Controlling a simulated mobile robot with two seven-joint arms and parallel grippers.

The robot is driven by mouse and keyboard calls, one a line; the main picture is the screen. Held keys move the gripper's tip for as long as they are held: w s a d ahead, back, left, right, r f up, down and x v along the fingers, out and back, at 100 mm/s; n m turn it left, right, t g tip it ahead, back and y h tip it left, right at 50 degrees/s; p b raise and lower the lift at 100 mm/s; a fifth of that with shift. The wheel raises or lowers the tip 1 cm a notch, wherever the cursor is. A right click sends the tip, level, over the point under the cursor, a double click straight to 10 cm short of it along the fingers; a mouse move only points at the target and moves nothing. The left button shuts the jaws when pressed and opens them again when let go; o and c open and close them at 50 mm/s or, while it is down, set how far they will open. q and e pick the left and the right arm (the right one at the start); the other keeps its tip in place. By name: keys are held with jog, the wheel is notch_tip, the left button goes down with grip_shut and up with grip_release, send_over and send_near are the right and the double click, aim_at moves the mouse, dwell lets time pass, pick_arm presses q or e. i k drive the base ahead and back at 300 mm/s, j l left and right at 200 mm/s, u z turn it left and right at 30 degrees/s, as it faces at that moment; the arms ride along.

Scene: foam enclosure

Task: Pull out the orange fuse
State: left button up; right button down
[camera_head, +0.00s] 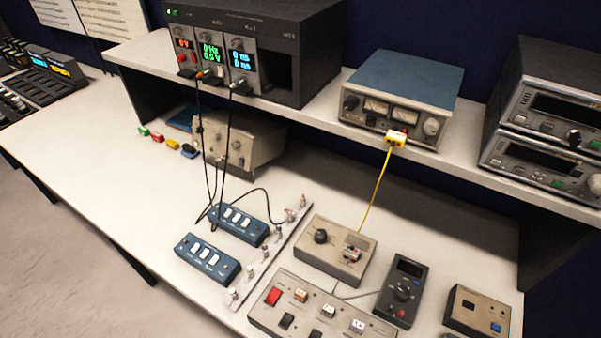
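A grey panel box (263,314) lies at the front of the workbench, cut off by the lower picture edge. It carries a row of small white-topped pieces. The leftmost of these has an orange tint (300,295) and looks like the orange fuse, seated in the panel; it is too small to be certain. Beside it are a whitish piece (328,311) and one with a bluish-purple tint (357,326). Neither of my grippers is in view.
Behind the panel is a beige knob box (320,262); a yellow cable (375,190) runs up toward the shelf meter (398,95). A dark handheld meter (402,290) and a small box (477,311) stand right. Blue switch boxes (207,259) with black cables lie left.

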aim_at(299, 294)
jog(key=j+z, duration=0.5)
jog(key=k, duration=0.3)
jog(key=j+z, duration=0.35)
jog(key=j, duration=0.15)
jog(key=k+j+z, duration=0.1)
jog(key=j+z, duration=0.3)
jog(key=k+j+z, duration=0.15)
jog(key=j+z, duration=0.2)
jog(key=j, duration=0.15)
